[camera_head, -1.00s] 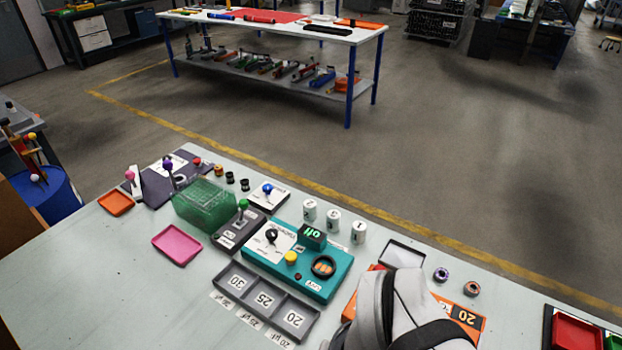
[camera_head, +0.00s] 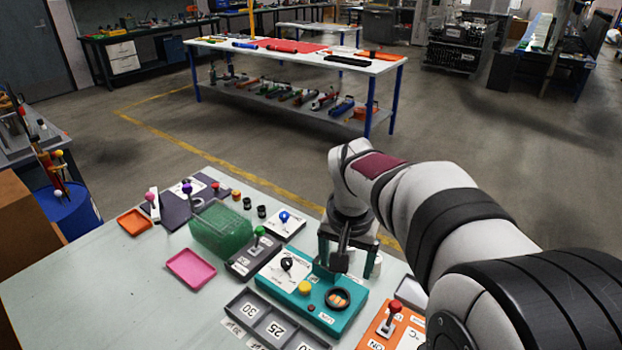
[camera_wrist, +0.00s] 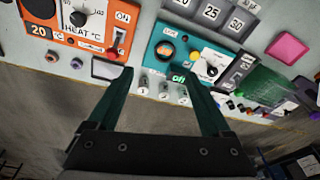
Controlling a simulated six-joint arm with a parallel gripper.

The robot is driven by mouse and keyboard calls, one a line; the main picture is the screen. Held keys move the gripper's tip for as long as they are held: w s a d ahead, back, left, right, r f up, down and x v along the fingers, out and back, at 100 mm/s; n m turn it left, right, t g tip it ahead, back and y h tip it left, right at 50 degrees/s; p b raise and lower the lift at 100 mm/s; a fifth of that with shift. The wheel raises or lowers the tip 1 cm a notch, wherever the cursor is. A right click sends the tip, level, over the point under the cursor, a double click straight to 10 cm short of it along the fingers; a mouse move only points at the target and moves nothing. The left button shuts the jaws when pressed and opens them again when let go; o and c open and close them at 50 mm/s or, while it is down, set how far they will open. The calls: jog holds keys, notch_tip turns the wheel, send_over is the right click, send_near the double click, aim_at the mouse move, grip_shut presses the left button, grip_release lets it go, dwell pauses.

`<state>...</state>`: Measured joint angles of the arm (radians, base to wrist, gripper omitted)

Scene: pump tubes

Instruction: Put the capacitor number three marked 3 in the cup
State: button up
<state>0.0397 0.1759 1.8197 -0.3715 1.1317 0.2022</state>
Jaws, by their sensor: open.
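Three small white capacitors stand in a row beside the teal box (camera_head: 300,285). In the wrist view the digits are tiny; capacitor 3 appears to be the right one (camera_wrist: 183,97), with the middle (camera_wrist: 162,92) and left (camera_wrist: 143,86) ones beside it. In the head view my gripper hides most of the row; one white capacitor (camera_head: 376,269) shows at its right. A round black-rimmed cup (camera_head: 338,298), orange inside, sits on the teal box; it also shows in the wrist view (camera_wrist: 165,49). My gripper (camera_head: 345,268) is open and empty, pointing down over the capacitor row.
The teal box carries a black knob (camera_head: 287,264), a yellow button (camera_head: 305,287) and a green display (camera_wrist: 180,78). A green bin (camera_head: 220,232), a pink tray (camera_head: 190,268) and a numbered grey tray (camera_head: 272,328) lie left. An orange heater box (camera_head: 395,325) lies right.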

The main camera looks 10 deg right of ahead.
jog(key=t+h, duration=0.1)
jog(key=t, duration=0.1)
send_near(349, 252)
jog(key=x, duration=0.3)
jog(key=w+x, duration=0.1)
jog(key=x, duration=0.6)
jog(key=shift+w+d+r, duration=0.15)
jog(key=shift+w+d, duration=0.2)
jog(key=shift+w, duration=0.1)
grip_shut()
